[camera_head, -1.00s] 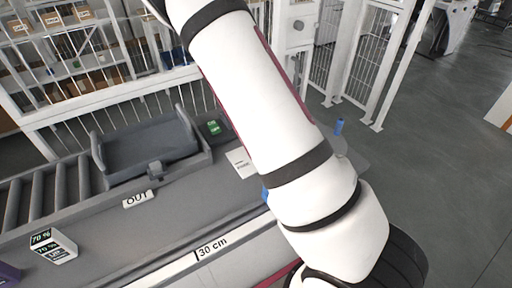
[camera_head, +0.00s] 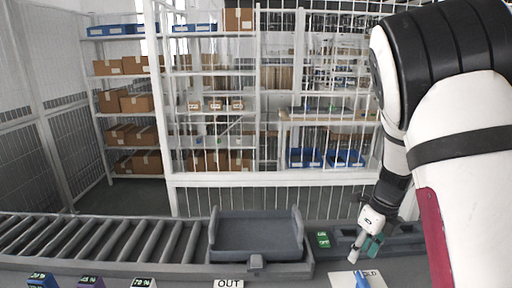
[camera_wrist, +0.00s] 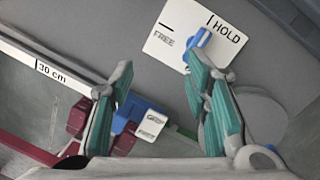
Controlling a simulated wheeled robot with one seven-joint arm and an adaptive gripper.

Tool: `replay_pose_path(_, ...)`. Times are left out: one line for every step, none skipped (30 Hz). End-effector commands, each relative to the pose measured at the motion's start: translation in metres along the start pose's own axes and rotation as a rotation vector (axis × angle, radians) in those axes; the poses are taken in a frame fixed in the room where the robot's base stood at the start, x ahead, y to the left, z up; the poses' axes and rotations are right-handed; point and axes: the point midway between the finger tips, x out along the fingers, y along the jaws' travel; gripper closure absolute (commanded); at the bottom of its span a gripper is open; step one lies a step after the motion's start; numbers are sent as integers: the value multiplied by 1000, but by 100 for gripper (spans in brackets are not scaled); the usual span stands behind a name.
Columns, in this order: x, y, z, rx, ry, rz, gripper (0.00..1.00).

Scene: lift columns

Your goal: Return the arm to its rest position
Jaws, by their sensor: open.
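My arm fills the right side of the head view and bends down to my gripper (camera_head: 366,246), which hangs above the grey counter near a white HOLD plate (camera_head: 343,281). In the wrist view my gripper (camera_wrist: 158,82) has its two green-padded fingers spread apart with nothing between them. The white plate (camera_wrist: 172,22) there is marked FREE and HOLD and bears a blue lever (camera_wrist: 197,42). The lever is close to the right fingertip; I cannot tell whether they touch. The lever points toward the HOLD side.
A grey tray (camera_head: 255,238) sits by the roller conveyor (camera_head: 100,238), with a small green-labelled device (camera_head: 323,240) beside it. Small labelled boxes (camera_head: 142,283) line the front edge. A white fence (camera_head: 270,180) stands behind. A blue block (camera_wrist: 141,108) lies below the plate in the wrist view.

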Motion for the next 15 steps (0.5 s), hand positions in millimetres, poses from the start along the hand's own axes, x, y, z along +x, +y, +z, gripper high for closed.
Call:
replay_pose_path(-17,13,1,-105,-32,12,57)
replay_pose_path(-25,20,0,-172,-45,17,57)
replay_pose_path(-36,30,-1,-264,-62,21,57)
replay_pose_path(-44,37,-2,-332,-76,22,57)
replay_pose_path(-52,45,-3,-403,-88,22,57)
replay_pose_path(-62,54,-5,-497,-105,19,57)
replay_pose_path(-70,61,-7,-566,-116,15,57)
replay_pose_path(-77,68,-10,-639,-127,10,57)
replay_pose_path(-87,78,-12,-734,-141,0,57)
replay_pose_path(-95,85,-15,-806,-150,-10,57)
replay_pose_path(-102,92,-18,-878,-158,-21,57)
replay_pose_path(-111,100,-23,-974,-167,-37,57)
replay_pose_path(-118,107,-26,-1047,-172,-51,57)
replay_pose_path(-124,113,-30,-1120,-176,-66,57)
replay_pose_path(-133,122,-35,-1217,-178,-90,57)
